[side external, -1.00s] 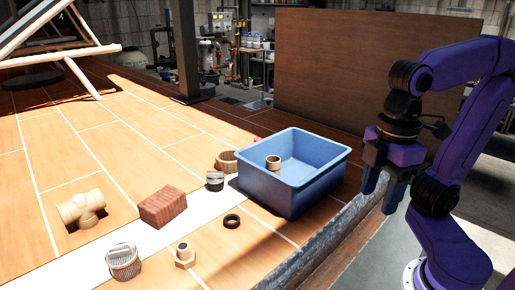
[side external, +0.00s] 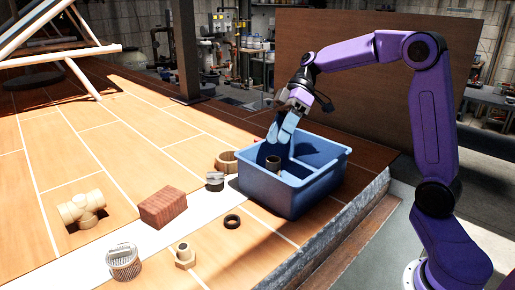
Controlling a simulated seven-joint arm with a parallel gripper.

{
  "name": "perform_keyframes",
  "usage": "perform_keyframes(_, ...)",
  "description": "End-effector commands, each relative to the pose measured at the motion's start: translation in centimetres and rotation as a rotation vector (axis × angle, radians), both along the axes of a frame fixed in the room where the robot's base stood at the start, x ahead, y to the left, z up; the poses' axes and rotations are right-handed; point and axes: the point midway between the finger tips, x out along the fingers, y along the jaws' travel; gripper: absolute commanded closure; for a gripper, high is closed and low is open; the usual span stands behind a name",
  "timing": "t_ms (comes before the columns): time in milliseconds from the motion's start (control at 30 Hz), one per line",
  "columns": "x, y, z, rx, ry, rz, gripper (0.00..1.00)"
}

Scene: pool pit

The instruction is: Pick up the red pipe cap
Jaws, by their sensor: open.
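I cannot clearly make out a red pipe cap now. The area just behind the far left rim of the blue bin (side external: 285,195) is partly hidden by the bin and my gripper. My gripper (side external: 278,140) is open and points down over the bin's far left rim. Its two fingers show light blue in the sun, and nothing shows between them. A tan ring-shaped fitting (side external: 273,162) sits inside the bin, below the fingers in the picture. I cannot tell how high the fingertips are above the rim or floor.
Left of the bin are a wide tan ring (side external: 227,161), a grey fitting (side external: 215,181), a black ring (side external: 232,221), a brick (side external: 163,207), a tan tee (side external: 82,208), a basket-like fitting (side external: 123,261) and a threaded fitting (side external: 184,255). A stone edge (side external: 345,225) runs right of the bin.

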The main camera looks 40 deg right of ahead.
Motion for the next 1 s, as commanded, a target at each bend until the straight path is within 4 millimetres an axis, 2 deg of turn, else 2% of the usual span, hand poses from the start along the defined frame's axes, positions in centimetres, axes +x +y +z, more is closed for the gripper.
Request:
perform_keyframes(33, 2.0, -2.3, -0.3, 0.046, -0.037, -0.040, 0.47)
perform_keyframes(100, 4.4, -5.4, -0.4, 0.108, -0.111, -0.082, 0.47)
perform_keyframes(233, 7.9, -11.7, -0.8, 0.194, -0.264, -0.163, 0.47)
perform_keyframes(400, 10.0, -18.5, -1.2, 0.242, -0.434, -0.246, 0.47)
perform_keyframes(600, 10.7, -24.1, -1.6, 0.254, -0.572, -0.313, 0.47)
perform_keyframes(700, 10.8, -26.0, -2.0, 0.255, -0.617, -0.335, 0.47)
perform_keyframes(833, 10.8, -25.6, -4.9, 0.256, -0.609, -0.331, 0.47)
perform_keyframes(1000, 10.9, -25.3, -6.6, 0.255, -0.612, -0.327, 0.47)
